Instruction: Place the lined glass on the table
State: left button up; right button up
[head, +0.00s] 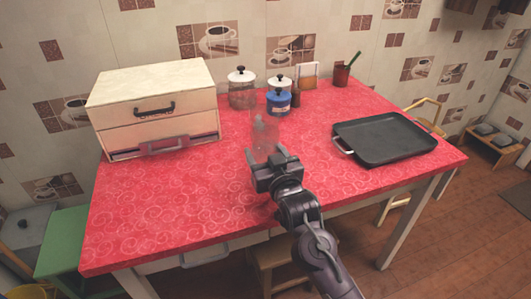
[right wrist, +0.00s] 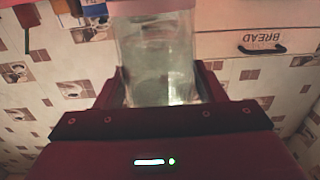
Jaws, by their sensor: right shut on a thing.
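The lined glass (head: 265,138) is a clear, see-through glass, faint against the red cloth in the head view. My right gripper (head: 268,160) is shut on it, with the glass standing out beyond the fingertips over the middle of the table (head: 180,205). In the right wrist view the glass (right wrist: 158,60) sits between both fingers of my right gripper (right wrist: 160,92). I cannot tell whether its base touches the cloth. Its lines do not show clearly. My left gripper is not in view.
A bread box (head: 155,105) stands at the back left. Lidded jars (head: 242,92), a blue pot (head: 278,102) and a red cup (head: 341,76) stand along the back. A black tray (head: 384,140) lies at the right. The front left of the table is clear.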

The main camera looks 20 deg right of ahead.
jog(key=o, duration=1.6)
jog(key=s, duration=1.1)
jog(key=shift+s+d, duration=0.2)
jog(key=shift+s+r, duration=0.1)
jog(key=shift+s, duration=0.25)
